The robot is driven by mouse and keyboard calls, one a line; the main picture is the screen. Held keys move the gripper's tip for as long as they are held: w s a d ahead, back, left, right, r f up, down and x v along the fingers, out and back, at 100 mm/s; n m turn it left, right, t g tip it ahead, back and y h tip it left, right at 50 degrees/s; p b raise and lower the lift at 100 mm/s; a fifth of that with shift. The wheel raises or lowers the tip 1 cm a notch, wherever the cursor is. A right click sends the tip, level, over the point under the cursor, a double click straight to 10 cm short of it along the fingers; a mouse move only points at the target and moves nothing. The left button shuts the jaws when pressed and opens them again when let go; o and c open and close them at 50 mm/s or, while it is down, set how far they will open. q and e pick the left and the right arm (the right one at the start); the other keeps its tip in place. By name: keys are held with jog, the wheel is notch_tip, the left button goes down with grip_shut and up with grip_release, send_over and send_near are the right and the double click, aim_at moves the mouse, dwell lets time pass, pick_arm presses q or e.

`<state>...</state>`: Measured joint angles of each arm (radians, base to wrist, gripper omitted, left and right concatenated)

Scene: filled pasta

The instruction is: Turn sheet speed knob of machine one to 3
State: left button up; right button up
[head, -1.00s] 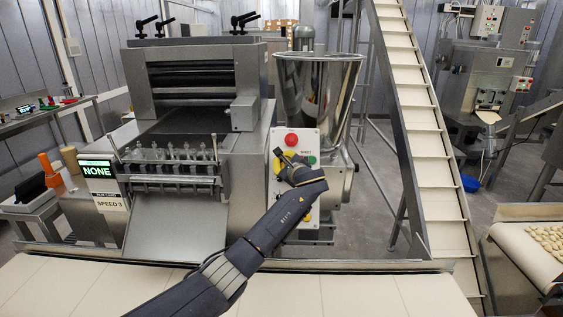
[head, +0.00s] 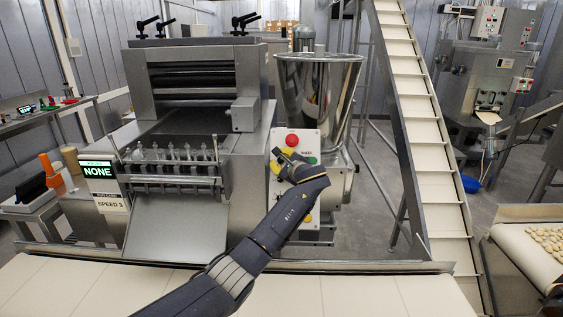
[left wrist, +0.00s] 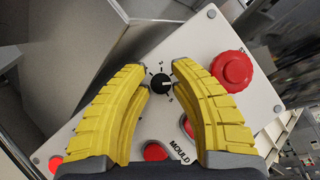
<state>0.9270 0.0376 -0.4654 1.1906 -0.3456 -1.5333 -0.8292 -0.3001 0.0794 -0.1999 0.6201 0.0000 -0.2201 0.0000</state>
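The control panel (head: 305,143) of the machine is a light plate with a red mushroom button (head: 292,140) at its top. In the left wrist view a small black knob (left wrist: 161,84) sits on this panel, with small marks around it and a light pointer line that appears to point right. My left gripper (left wrist: 160,70) is open, its yellow fingers on either side of the knob with gaps visible. In the head view my left gripper (head: 283,164) covers the middle of the panel and hides the knob. My right gripper is not in view.
A red mushroom button (left wrist: 231,71) is close to the right finger, and smaller red buttons lie below. A screen (head: 98,170) reads NONE above a card (head: 111,206) reading SPEED 3. A steel hopper (head: 320,95) stands behind the panel; an inclined conveyor (head: 420,110) rises to the right.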

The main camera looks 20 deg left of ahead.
pick_arm(q)
jog(key=o, duration=0.4)
jog(key=shift+d, duration=0.15)
jog(key=shift+s+d+f, duration=0.1)
jog(key=shift+d, duration=0.15)
jog(key=v, duration=1.1)
jog(key=shift+s, duration=0.25)
jog(key=shift+d, duration=0.15)
